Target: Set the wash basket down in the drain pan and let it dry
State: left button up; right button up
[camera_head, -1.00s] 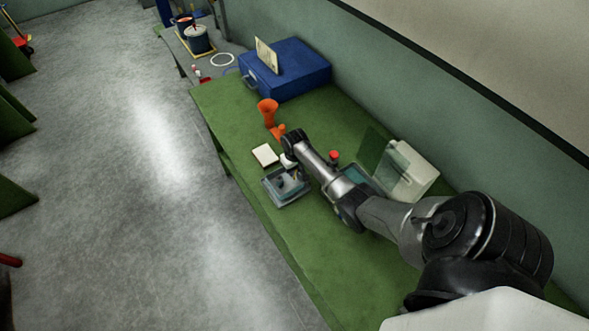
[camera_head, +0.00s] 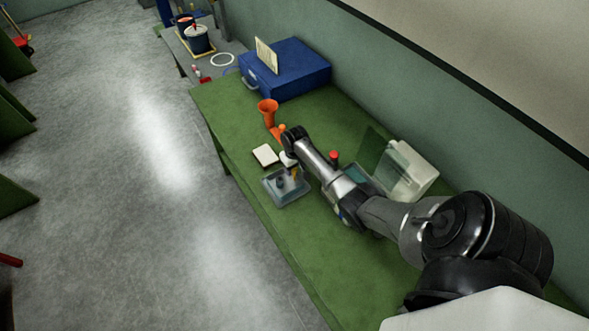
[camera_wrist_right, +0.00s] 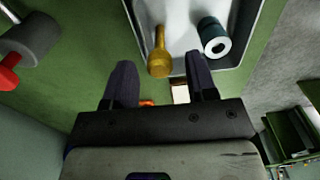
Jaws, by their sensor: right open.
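A shallow grey tray-like vessel (camera_head: 275,198) lies on the green bench in the head view, and its pale rim shows in the right wrist view (camera_wrist_right: 262,30). I cannot tell for sure whether it is the drain pan alone or the wash basket in the pan. A yellow-brown pin-like part (camera_wrist_right: 158,55) and a dark teal hollow cylinder (camera_wrist_right: 213,37) show within its outline. My right gripper (camera_wrist_right: 162,85) is open above the vessel's near edge, with nothing between its fingers in a grip. The pin's end shows just beyond the fingers. My left gripper is not in view.
A white block (camera_head: 265,155) and an orange funnel (camera_head: 268,112) stand left of and behind the vessel. A red knob (camera_head: 334,156) and a translucent box (camera_head: 410,172) are right, near my arm. A blue case (camera_head: 285,70) stands farther back by the wall.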

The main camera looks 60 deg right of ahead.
notch_tip(320, 180, up, 10)
jog(key=p, duration=0.1)
jog(key=s+a+f+n+t+h, duration=0.1)
jog(key=s+a+f+n, duration=0.15)
jog(key=s+a, duration=0.45)
jog(key=s+a+f+n+h, duration=0.1)
jog(key=s+a+f+n, duration=0.15)
jog(key=a, duration=0.85)
jog(key=s+a+r+n+t+y, duration=0.1)
jog(key=s+a+r, duration=0.3)
jog(key=s+a, duration=0.2)
jog(key=s+a+r+n+t+y, duration=0.1)
jog(key=s+a+r+n, duration=0.1)
jog(key=s+a, duration=0.4)
jog(key=a+r, duration=0.1)
jog(key=a, duration=0.3)
jog(key=shift+s+a+r+t, duration=0.15)
jog(key=shift+a+r+t, duration=0.15)
jog(key=shift+a+r, duration=0.1)
